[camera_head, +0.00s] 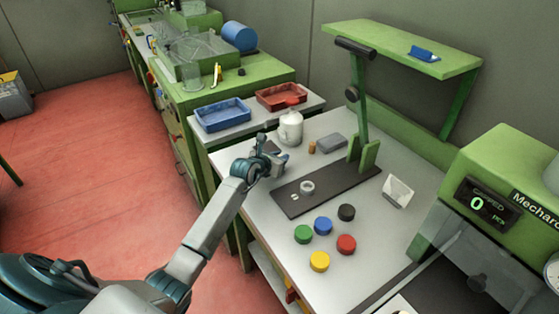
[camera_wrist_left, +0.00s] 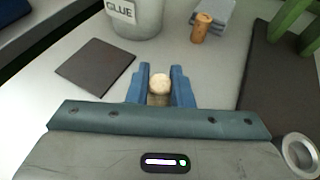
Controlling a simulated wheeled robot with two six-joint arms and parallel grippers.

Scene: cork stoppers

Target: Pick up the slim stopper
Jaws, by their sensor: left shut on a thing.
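The slim cork stopper (camera_wrist_left: 160,84), with a pale round top, is between the blue fingers of my left gripper (camera_wrist_left: 160,88) in the wrist view. The fingers are shut on it, and its lower part is partly hidden by the gripper body. In the head view my left gripper (camera_head: 272,154) is over the white table beside the glue pot, and the stopper cannot be made out there. My right gripper is not in view.
The glue pot (camera_head: 290,128) stands just behind my gripper. A dark square pad (camera_wrist_left: 93,66) lies beside it. A grey block (camera_head: 331,143), a dark board (camera_head: 328,187) with a ring (camera_head: 307,187), and several coloured caps are to the right.

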